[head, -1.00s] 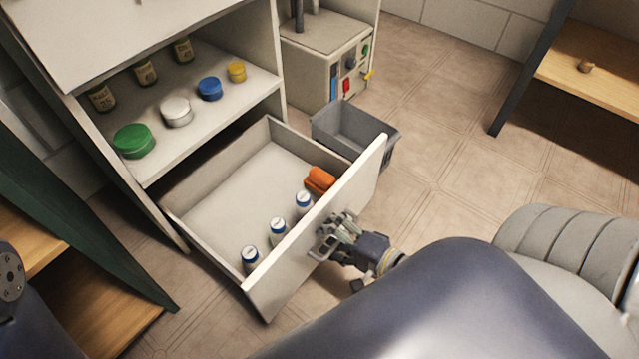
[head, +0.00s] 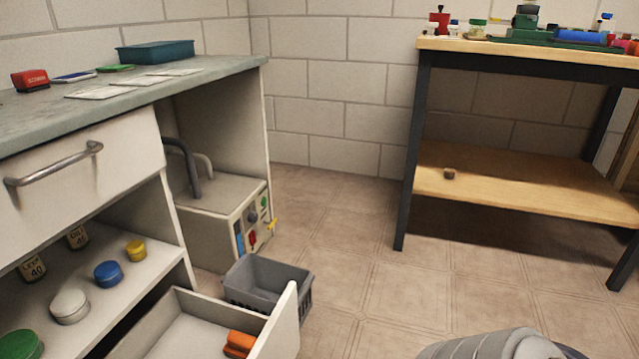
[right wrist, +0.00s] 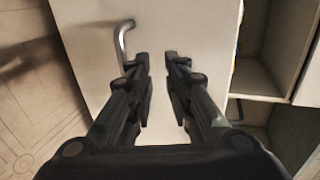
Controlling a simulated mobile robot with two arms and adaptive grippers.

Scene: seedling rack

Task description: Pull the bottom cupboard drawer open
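The bottom cupboard drawer (head: 279,330) stands pulled out at the lower left of the head view, its front edge cut off by the picture. An orange item (head: 239,344) lies inside, by the drawer front. In the right wrist view, the pale drawer front (right wrist: 190,25) fills the middle. Its curved metal handle (right wrist: 122,42) is left of my right gripper (right wrist: 158,58). The gripper's fingers are parted with nothing visible between them. The left finger partly covers the handle's lower end, and I cannot tell whether they touch. My left gripper is not in view.
The cupboard's upper drawer (head: 75,165) is shut. A shelf with jars, including a blue one (head: 108,273), is above the open drawer. A grey crate (head: 262,285) stands on the floor beyond it. A workbench (head: 500,50) stands right; the floor between is clear.

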